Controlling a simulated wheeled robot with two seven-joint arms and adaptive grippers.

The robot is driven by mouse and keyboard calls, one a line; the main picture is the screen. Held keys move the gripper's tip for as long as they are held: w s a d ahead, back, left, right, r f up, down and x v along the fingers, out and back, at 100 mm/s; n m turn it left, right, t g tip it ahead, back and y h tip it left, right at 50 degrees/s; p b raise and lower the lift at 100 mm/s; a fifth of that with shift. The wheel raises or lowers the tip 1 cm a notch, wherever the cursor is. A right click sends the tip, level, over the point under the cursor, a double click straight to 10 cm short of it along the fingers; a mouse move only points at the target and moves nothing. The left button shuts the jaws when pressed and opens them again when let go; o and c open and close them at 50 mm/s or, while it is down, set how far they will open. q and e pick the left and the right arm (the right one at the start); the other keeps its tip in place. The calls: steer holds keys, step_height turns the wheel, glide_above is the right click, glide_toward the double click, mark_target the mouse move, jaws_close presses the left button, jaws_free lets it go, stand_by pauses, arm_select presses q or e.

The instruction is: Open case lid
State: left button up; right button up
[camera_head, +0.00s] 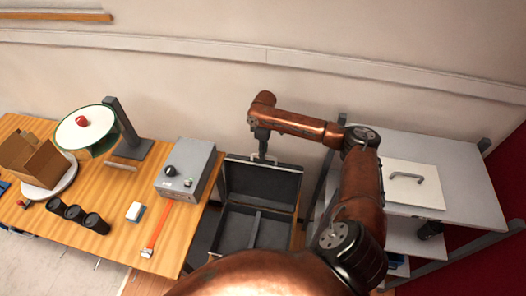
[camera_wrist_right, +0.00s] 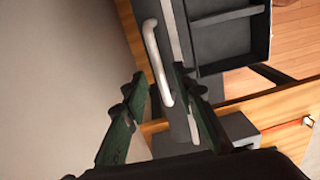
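The dark case (camera_head: 250,225) stands between the wooden table and the grey shelf. Its lid (camera_head: 262,183) is raised, and its divided inside shows in the head view. My right gripper (camera_head: 262,152) is at the lid's upper edge. In the right wrist view, a pale bar handle (camera_wrist_right: 155,55) is on the lid's outer side. The fingers of my right gripper (camera_wrist_right: 163,92) are spread apart, with the handle's lower end between them. I cannot tell whether they touch it. The case interior (camera_wrist_right: 225,40) also shows in that view. My left gripper is not in view.
A grey control box (camera_head: 185,170) sits on the table's right end, left of the case. A metal shelf (camera_head: 455,170) with a white handled panel (camera_head: 413,186) stands at the right. The wall (camera_head: 225,105) is behind the lid.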

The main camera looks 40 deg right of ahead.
steer(key=shift+f, duration=0.15)
steer(key=shift+c, duration=0.6)
jaws_close()
steer(key=shift+a, duration=0.1)
